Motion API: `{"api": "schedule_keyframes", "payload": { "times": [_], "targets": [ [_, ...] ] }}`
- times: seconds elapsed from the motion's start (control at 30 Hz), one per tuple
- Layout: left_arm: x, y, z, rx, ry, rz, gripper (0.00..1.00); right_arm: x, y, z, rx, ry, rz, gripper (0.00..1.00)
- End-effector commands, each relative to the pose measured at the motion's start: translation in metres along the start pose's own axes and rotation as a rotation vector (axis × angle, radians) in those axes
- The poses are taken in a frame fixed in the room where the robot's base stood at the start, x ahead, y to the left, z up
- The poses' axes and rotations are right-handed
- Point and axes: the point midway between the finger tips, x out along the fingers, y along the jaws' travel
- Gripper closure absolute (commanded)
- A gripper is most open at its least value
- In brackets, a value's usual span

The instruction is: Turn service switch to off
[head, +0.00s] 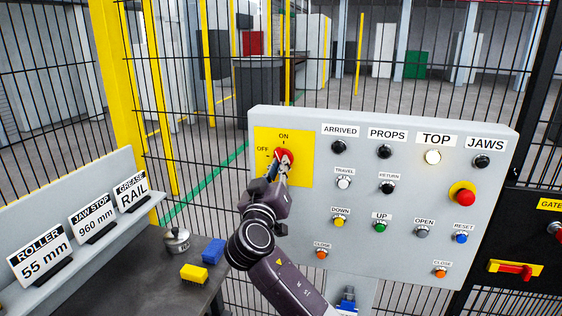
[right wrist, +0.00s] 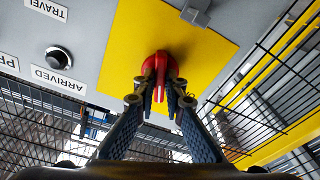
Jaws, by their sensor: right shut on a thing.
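The service switch is a red rotary knob (head: 284,156) on a yellow plate (head: 302,168) at the upper left of the grey control panel. The plate carries the labels ON above the knob and OFF to its left. My right gripper (head: 279,166) reaches up from below and is shut on the red knob. In the right wrist view the red knob (right wrist: 158,70) sits between the two fingertips, its handle bar lying along the gap between the fingers. The fingers hide part of the knob in the head view. My left gripper is not in view.
The control panel (head: 400,262) holds several push buttons and a red emergency button (head: 464,195). At left a dark table (head: 135,262) bears a blue block (head: 214,250), a yellow block (head: 194,273) and a metal pot (head: 177,240). A mesh fence stands behind.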

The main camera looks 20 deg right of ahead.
Motion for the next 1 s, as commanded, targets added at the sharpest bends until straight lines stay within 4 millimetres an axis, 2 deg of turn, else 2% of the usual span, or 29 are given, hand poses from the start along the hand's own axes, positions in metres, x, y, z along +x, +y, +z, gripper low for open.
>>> {"api": "schedule_keyframes", "payload": {
  "times": [0.8, 1.0],
  "targets": [
    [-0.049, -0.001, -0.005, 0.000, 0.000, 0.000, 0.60, 0.000, 0.002, -0.002, -0.341, -0.002, -0.052, 1.00],
    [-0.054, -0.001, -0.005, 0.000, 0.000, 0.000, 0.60, 0.000, 0.001, 0.000, -0.392, -0.001, -0.061, 1.00]
  ]
}}
